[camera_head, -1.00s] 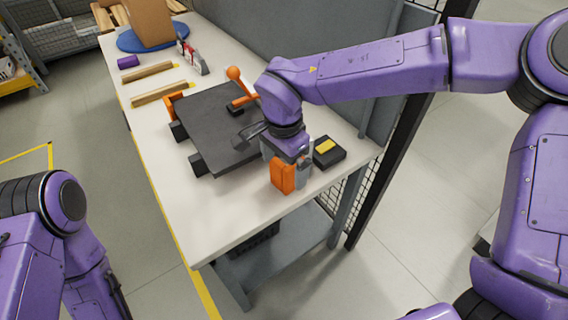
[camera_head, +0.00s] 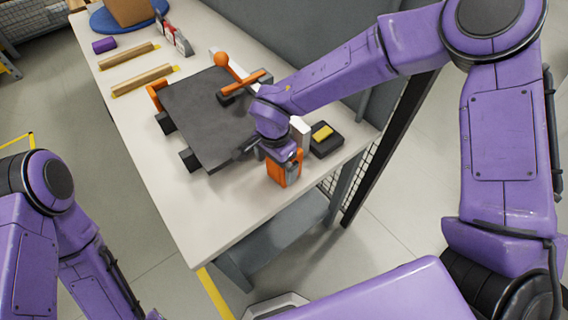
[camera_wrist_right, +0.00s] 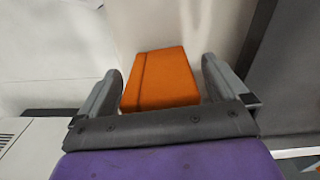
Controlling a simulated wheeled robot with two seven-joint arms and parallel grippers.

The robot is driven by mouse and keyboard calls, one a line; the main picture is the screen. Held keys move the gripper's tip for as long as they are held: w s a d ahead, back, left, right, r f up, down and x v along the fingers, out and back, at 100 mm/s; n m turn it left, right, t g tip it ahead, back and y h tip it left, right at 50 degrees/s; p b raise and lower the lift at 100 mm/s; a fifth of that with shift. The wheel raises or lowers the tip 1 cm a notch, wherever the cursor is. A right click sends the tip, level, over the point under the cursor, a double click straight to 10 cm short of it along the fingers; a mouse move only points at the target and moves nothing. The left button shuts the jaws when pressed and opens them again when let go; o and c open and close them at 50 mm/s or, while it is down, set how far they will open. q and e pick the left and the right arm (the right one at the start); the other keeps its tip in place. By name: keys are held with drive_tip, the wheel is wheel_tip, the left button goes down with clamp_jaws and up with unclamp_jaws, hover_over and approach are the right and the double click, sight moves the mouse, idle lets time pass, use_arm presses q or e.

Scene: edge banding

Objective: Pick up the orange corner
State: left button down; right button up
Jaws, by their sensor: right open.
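The orange corner (camera_head: 281,177) stands near the right front part of the white table, just below my right wrist. My right gripper (camera_wrist_right: 161,72) is open above it. In the right wrist view the orange corner (camera_wrist_right: 160,84) shows as an orange block between the two grey fingers, with a gap on each side. In the head view my right wrist and fingers hide its upper part. My left arm shows at the lower left, but its gripper is out of view.
A dark board (camera_head: 207,115) lies on black blocks beside my right wrist. Another orange corner (camera_head: 155,92) sits at its left edge, and an orange-handled clamp (camera_head: 240,84) at its back. A black box with a yellow top (camera_head: 323,137) stands at right. The table's front (camera_head: 205,222) is clear.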

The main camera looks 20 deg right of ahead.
drive_tip(key=shift+f, duration=0.25)
drive_tip(key=c, duration=1)
drive_tip(key=shift+o, duration=0.2)
